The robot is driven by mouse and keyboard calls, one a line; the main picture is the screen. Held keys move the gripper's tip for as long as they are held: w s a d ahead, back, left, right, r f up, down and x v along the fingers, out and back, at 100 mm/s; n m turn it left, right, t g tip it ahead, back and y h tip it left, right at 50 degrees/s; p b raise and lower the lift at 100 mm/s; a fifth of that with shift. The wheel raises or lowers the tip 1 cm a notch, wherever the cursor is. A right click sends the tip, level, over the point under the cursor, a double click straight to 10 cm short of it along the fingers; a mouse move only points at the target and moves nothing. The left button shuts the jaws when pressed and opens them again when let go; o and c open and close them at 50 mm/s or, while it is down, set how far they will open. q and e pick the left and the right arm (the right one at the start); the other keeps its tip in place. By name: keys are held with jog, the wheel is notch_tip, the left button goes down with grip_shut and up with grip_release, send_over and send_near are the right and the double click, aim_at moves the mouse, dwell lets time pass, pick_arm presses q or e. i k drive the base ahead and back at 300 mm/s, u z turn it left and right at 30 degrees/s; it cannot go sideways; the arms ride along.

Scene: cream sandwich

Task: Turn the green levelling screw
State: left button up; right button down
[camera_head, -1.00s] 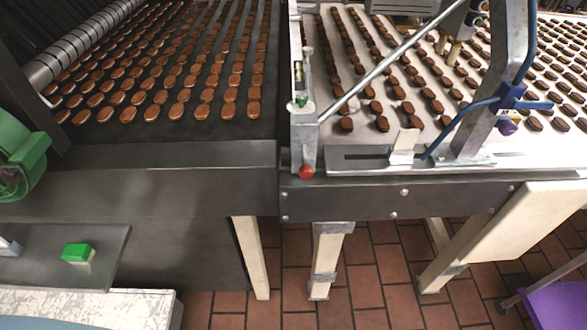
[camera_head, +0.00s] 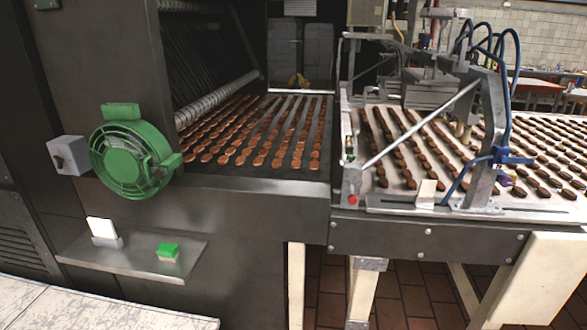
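A small green part (camera_head: 349,158) shows on the upright metal bracket at the front left corner of the right-hand conveyor. It looks like the green levelling screw, but it is too small to make out its shape or how far it is turned. A red knob (camera_head: 352,200) sits below it on the same bracket. Neither of my grippers is in view.
Two conveyors carry rows of brown biscuits. A green round fan housing (camera_head: 124,160) is on the dark machine at left. Below it a metal shelf (camera_head: 140,262) holds a green-topped block (camera_head: 168,252) and a white card (camera_head: 102,228). Brick floor shows under the right-hand conveyor.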

aim_at(351, 158)
jog(key=z, duration=1.25)
jog(key=i, duration=0.9)
jog(key=z, duration=0.2)
